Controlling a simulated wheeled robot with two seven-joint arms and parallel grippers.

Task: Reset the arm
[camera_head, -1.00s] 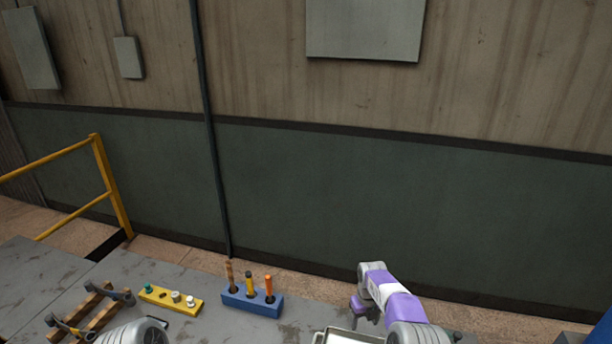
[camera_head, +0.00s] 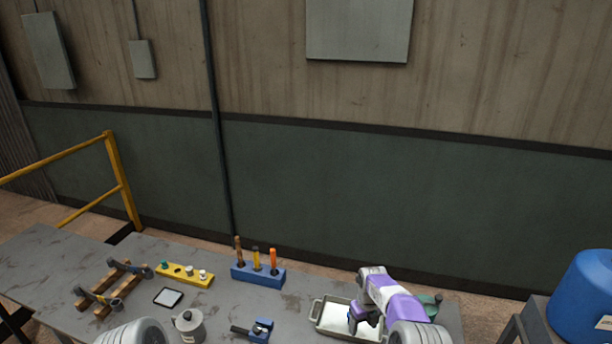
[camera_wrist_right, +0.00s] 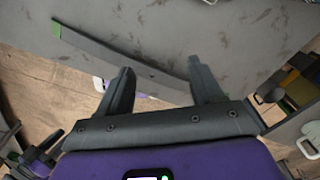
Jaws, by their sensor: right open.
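My right arm (camera_head: 392,299) comes up from the bottom right in the head view, purple and white, with its gripper (camera_head: 362,318) low over the tray (camera_head: 318,325). In the right wrist view the right gripper (camera_wrist_right: 160,90) shows two dark fingers set wide apart with nothing between them. They point toward the grey table (camera_wrist_right: 150,40) and its edge. Part of my left arm (camera_head: 135,333) shows at the bottom left of the head view, but its gripper is out of the picture.
On the table stand a blue block (camera_head: 243,273) holding upright tools, a yellow block (camera_head: 190,275) with small pegs, a wooden rack (camera_head: 110,290), a grey canister (camera_head: 189,326) and a blue vise (camera_head: 261,330). A blue barrel (camera_head: 580,300) is at right. A yellow railing (camera_head: 115,165) is at left.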

